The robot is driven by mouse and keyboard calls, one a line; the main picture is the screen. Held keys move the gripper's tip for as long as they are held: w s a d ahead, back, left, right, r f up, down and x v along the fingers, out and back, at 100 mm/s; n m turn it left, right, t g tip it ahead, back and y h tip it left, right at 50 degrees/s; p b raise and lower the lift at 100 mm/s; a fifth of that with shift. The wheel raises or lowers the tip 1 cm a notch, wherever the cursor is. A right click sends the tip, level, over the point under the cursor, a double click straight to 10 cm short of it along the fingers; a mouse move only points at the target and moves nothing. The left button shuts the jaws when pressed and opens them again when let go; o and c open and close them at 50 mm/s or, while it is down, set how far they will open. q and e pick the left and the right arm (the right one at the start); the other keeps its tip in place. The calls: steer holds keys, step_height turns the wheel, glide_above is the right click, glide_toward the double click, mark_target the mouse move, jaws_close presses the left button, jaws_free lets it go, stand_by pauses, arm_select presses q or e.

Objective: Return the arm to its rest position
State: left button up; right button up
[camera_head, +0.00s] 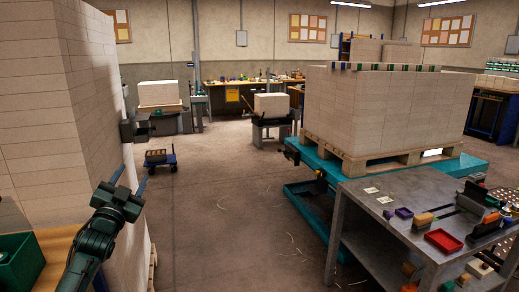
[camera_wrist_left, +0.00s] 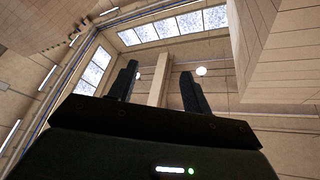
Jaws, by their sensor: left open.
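My left arm comes in from the bottom left of the head view. Its gripper (camera_head: 131,178) is raised in front of the tall stack of pale reams (camera_head: 90,130) and points up and away. In the left wrist view the two dark fingers (camera_wrist_left: 160,72) stand apart with nothing between them. That view looks up at the ceiling and skylights, with pale stacked blocks at its upper right (camera_wrist_left: 290,60). I cannot tell whether the gripper touches the stack. My right gripper does not show.
A grey metal table (camera_head: 375,215) with a red tray (camera_head: 443,240) and small items stands at the right. Behind it, a loaded wooden pallet (camera_head: 375,165) rests on a teal platform (camera_head: 470,165). A green bin (camera_head: 20,262) is at the lower left. The middle floor (camera_head: 225,200) is clear.

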arm_select(q)
step_height(320, 180, down, 7)
steer(key=a+n+g+y, duration=0.3)
steer(key=n+g, duration=0.1)
steer(key=n, duration=0.1)
steer(key=s+d+f+m+g+h, duration=0.1)
steer(key=s+d+f+g, duration=0.1)
steer(key=s+d+f, duration=0.45)
steer(key=s+d+f+g+h, duration=0.1)
steer(key=s+d+f+h, duration=0.2)
steer(key=f, duration=0.7)
steer(key=s+d+f+g, duration=0.1)
steer(key=s+d+f, duration=0.2)
steer(key=s, duration=0.6)
steer(key=s+d+f+g+h, duration=0.1)
steer(key=s+d+f, duration=0.2)
steer(key=s, duration=0.7)
steer(key=s+d+f+g, duration=0.2)
steer(key=s+d+f, duration=0.2)
steer(key=s, duration=0.6)
steer(key=shift+s+d+n+h, duration=0.15)
steer(key=shift+d+n+h, duration=0.15)
steer(key=shift+d, duration=0.85)
steer(key=shift+f, duration=0.15)
steer(key=shift+c, duration=0.3)
